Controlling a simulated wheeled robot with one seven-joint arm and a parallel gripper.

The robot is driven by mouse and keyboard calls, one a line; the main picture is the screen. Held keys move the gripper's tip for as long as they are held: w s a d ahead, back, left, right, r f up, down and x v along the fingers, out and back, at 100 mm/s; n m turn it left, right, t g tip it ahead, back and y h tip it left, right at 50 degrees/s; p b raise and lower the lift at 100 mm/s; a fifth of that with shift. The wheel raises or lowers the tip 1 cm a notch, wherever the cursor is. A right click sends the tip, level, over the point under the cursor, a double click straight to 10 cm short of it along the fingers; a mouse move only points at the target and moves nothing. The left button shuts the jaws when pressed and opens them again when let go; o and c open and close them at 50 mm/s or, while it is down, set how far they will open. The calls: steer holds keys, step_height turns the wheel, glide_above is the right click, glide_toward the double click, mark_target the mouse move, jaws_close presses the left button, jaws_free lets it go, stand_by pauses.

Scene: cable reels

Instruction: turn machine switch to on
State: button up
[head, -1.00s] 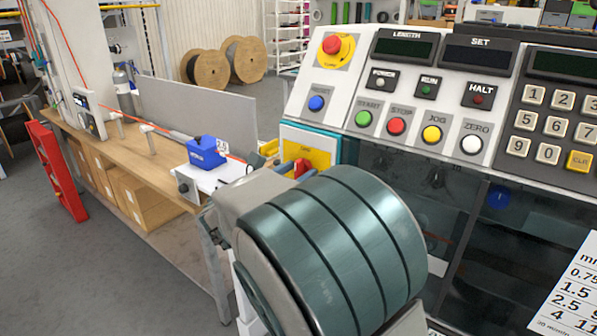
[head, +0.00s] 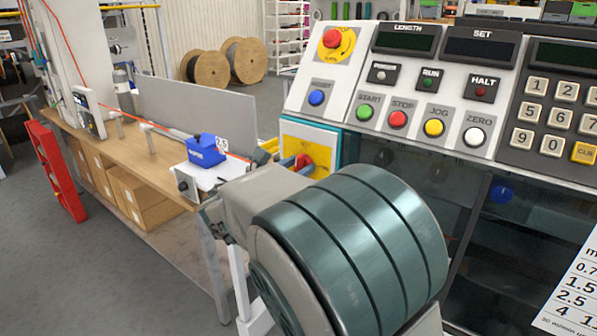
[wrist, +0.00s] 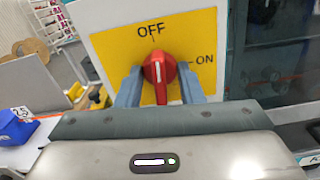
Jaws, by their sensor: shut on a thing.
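The machine switch (wrist: 159,73) is a red rotary knob with a white line, on a yellow plate (wrist: 204,28) marked OFF at the top and ON at the right. The line stands nearly upright, towards OFF. My gripper (wrist: 160,88) is shut on the knob, with one blue-grey finger on each side of it. In the head view the yellow plate (head: 318,141) shows on the machine's left side, and the red knob (head: 304,161) is partly hidden behind my gripper (head: 299,165) and wrist.
The control panel (head: 375,150) with an emergency stop (head: 333,39) and several coloured buttons rises right of the switch. A wooden bench (head: 152,160) with a blue device (head: 204,150) stands to the left. Open floor lies at the lower left.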

steer(key=shift+f+m+b, duration=0.2)
steer(key=shift+m+b, duration=1.8)
steer(key=shift+b, duration=0.75)
steer(key=shift+m+b, duration=1.9)
steer(key=shift+b, duration=0.8)
steer(key=shift+m+b, duration=2.1)
steer(key=shift+b, duration=0.8)
steer(key=shift+m+b, duration=1.9)
steer(key=shift+b, duration=0.6)
steer(key=o, duration=0.7)
steer(key=shift+r, duration=0.2)
steer(key=shift+o, duration=0.2)
steer(key=b+v, duration=0.1)
steer(key=v, duration=0.7)
